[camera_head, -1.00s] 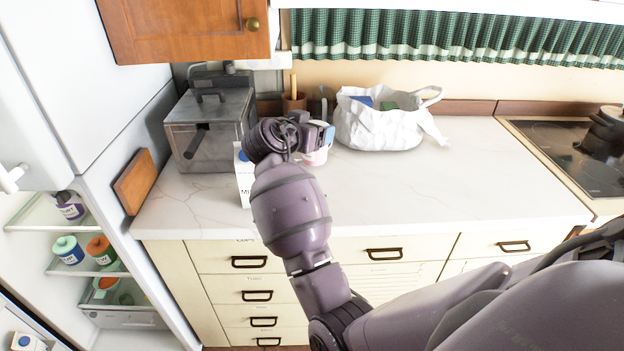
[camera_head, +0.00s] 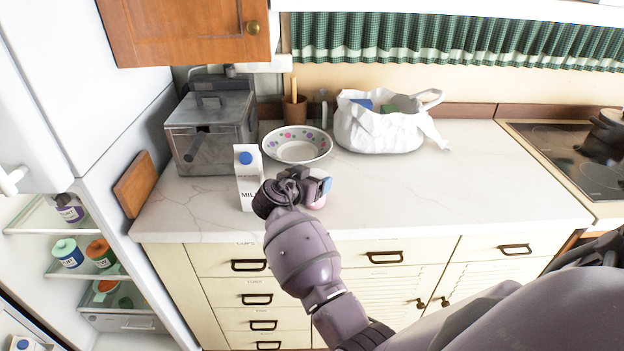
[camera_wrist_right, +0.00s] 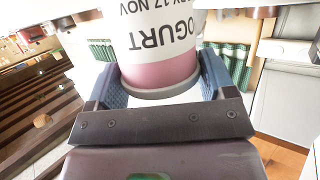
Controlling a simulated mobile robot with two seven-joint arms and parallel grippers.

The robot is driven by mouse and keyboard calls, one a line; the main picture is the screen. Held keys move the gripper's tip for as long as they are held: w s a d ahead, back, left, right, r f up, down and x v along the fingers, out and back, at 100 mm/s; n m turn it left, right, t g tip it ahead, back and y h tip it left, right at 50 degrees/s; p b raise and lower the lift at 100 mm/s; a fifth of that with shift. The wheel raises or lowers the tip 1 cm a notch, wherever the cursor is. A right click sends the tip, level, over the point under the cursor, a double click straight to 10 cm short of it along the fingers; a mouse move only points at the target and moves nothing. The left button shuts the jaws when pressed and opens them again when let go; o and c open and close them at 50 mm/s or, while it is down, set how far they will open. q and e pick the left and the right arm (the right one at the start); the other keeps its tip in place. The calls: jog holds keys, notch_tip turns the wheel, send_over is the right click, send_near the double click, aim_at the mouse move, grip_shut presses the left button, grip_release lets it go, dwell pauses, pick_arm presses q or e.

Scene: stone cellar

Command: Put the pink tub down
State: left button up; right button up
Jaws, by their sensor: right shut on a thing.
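The pink tub (camera_head: 317,204), a yogurt tub with a white label, shows only in part behind my right gripper (camera_head: 316,188) in the head view. In the right wrist view the tub (camera_wrist_right: 158,72) fills the space between the two blue-grey fingers, its label upside down. My right gripper is shut on it. The tub is over the front part of the white counter (camera_head: 420,190), just right of the milk carton (camera_head: 248,180). Whether its base touches the counter is hidden. My left gripper is not in view.
A spotted bowl (camera_head: 297,146) stands behind the gripper. A white bag (camera_head: 380,130) with items is at the back, a grey appliance (camera_head: 210,130) at the back left. The stove (camera_head: 575,158) is far right. The counter right of the tub is clear. An open fridge (camera_head: 75,235) is left.

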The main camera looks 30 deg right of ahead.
jog(key=shift+f, duration=0.2)
jog(key=o, duration=0.8)
jog(key=shift+o, duration=0.3)
jog(key=shift+r, duration=0.1)
jog(key=shift+r, duration=0.15)
jog(key=v, duration=0.7)
jog(key=shift+a+p, duration=0.2)
jog(key=shift+p, duration=0.25)
